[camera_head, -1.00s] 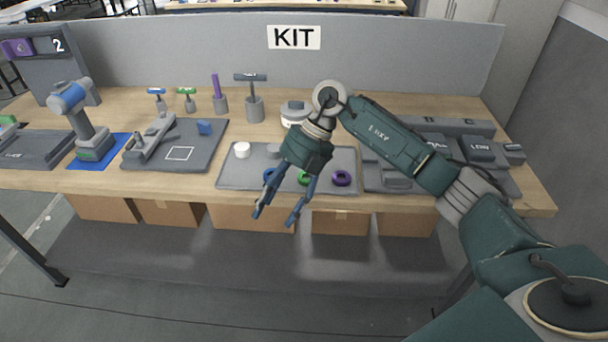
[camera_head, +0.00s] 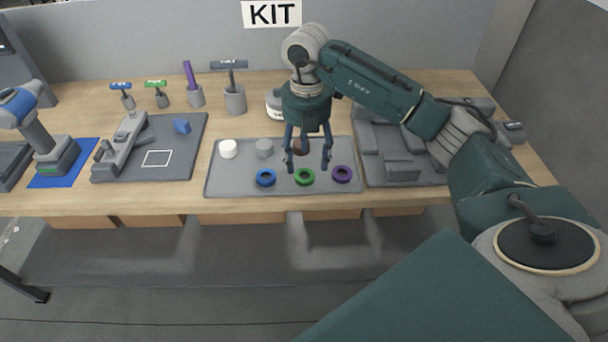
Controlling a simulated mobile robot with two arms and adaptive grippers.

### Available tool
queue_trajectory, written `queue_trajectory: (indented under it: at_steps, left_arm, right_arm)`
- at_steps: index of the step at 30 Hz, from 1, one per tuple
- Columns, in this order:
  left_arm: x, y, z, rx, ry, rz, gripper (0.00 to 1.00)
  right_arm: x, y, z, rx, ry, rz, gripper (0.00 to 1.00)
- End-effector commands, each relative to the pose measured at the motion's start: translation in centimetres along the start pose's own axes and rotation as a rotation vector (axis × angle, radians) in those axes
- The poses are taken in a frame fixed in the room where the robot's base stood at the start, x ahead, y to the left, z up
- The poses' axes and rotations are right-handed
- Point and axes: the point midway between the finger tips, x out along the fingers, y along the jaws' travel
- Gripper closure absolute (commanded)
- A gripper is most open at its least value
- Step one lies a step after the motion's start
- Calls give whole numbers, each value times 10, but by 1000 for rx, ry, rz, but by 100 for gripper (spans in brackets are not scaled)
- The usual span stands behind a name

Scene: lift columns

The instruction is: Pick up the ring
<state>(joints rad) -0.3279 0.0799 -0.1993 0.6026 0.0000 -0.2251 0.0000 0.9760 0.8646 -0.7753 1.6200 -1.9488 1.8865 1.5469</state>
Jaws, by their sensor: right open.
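Three rings lie in a row along the front of a grey tray (camera_head: 222,182) on the wooden table: a blue ring (camera_head: 265,178), a green ring (camera_head: 304,177) and a purple ring (camera_head: 342,174). The task does not say which ring. My right gripper (camera_head: 308,168) points down with its fingers spread, empty, over the tray near the green ring. Its fingertips appear just behind and above that ring; I cannot tell the exact height. My left gripper is not in view.
The tray also holds a white cylinder (camera_head: 228,149), a grey cylinder (camera_head: 264,147) and a brown piece (camera_head: 301,146) partly behind my fingers. A grey fixture (camera_head: 400,169) stands right of the tray.

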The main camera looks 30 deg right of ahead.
Motion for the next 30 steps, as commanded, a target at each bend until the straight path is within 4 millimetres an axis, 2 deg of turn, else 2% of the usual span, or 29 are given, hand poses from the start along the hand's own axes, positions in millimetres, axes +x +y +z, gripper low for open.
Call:
queue_trajectory:
  at_steps: [6, 9, 13, 18, 25, 30]
  left_arm:
    - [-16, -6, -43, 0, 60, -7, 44]
    - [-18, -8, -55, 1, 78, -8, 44]
    - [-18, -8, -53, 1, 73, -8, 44]
    - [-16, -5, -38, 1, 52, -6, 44]
    - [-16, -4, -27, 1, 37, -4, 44]
    - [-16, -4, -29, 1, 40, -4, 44]
  right_arm:
    - [31, 1, -2, -1, 5, -5, 41]
    - [43, 1, -1, 0, 3, -3, 41]
    - [49, 2, -1, -1, 3, 0, 41]
    - [49, 2, -1, -1, 2, 0, 41]
    - [49, 2, -1, -1, 2, 0, 86]
    - [49, 2, -1, -1, 2, 0, 89]
